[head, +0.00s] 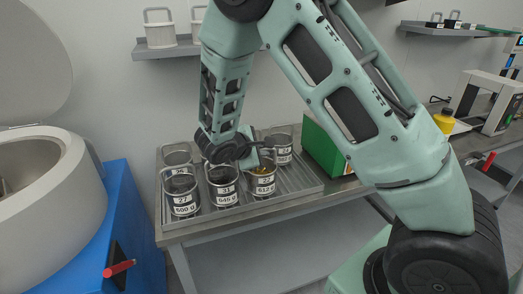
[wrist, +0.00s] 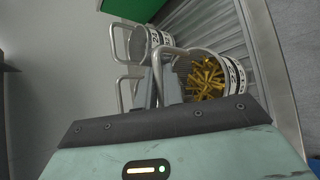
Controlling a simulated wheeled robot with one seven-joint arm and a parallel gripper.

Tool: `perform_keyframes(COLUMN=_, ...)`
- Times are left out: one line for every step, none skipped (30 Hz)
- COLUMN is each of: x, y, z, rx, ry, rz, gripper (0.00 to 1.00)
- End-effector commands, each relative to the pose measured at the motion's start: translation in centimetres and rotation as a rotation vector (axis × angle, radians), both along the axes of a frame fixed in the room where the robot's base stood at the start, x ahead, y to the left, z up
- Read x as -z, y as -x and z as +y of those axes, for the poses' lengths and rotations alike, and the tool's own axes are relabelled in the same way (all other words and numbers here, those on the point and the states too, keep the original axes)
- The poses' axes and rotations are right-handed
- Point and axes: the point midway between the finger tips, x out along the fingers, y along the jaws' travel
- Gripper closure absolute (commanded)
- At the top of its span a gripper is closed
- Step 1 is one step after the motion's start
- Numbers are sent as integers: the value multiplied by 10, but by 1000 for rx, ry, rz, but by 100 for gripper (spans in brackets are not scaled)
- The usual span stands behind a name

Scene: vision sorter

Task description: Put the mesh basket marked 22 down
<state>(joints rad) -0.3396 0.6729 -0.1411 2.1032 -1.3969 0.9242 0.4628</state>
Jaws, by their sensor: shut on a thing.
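The mesh basket marked 22 (head: 263,186) is at the front right of the grey ribbed tray (head: 301,188), upright in the head view. My gripper (head: 259,149) is above it, shut on its wire handle. In the wrist view the fingers (wrist: 166,86) close on the handle, and the basket (wrist: 236,78) holds many brass-coloured small parts. Its base is on or just above the tray; I cannot tell which.
The basket marked 31 (head: 224,191) is close on its left, with basket 27 (head: 182,199) further left. Another basket (head: 283,152) stands behind it, and one (head: 177,155) at the back left. A green box (head: 320,148) stands right of the tray.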

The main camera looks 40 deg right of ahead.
Motion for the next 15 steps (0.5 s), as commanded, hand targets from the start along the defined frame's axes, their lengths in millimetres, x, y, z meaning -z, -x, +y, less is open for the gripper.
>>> perform_keyframes(x=-1, y=0, z=0, rx=0, ry=2, rz=-2, gripper=100)
perform_keyframes(x=0, y=0, z=0, rx=0, ry=2, rz=-2, gripper=100)
perform_keyframes(x=1, y=0, z=0, rx=0, ry=2, rz=-2, gripper=100)
perform_keyframes(x=2, y=0, z=0, rx=0, ry=2, rz=-2, gripper=100)
perform_keyframes(x=3, y=0, z=0, rx=0, ry=2, rz=-2, gripper=100)
perform_keyframes(x=2, y=0, z=0, rx=0, ry=0, rz=0, gripper=83)
perform_keyframes(x=2, y=0, z=0, rx=0, ry=0, rz=0, gripper=75)
perform_keyframes(x=2, y=0, z=0, rx=0, ry=0, rz=0, gripper=69)
perform_keyframes(x=2, y=0, z=0, rx=0, ry=0, rz=0, gripper=69)
perform_keyframes(x=2, y=0, z=0, rx=0, ry=0, rz=0, gripper=69)
perform_keyframes(x=2, y=0, z=0, rx=0, ry=0, rz=0, gripper=69)
perform_keyframes(x=2, y=0, z=0, rx=0, ry=0, rz=0, gripper=69)
perform_keyframes(x=2, y=0, z=0, rx=0, ry=0, rz=0, gripper=69)
perform_keyframes(x=2, y=0, z=0, rx=0, ry=0, rz=0, gripper=69)
perform_keyframes(x=2, y=0, z=0, rx=0, ry=0, rz=0, gripper=69)
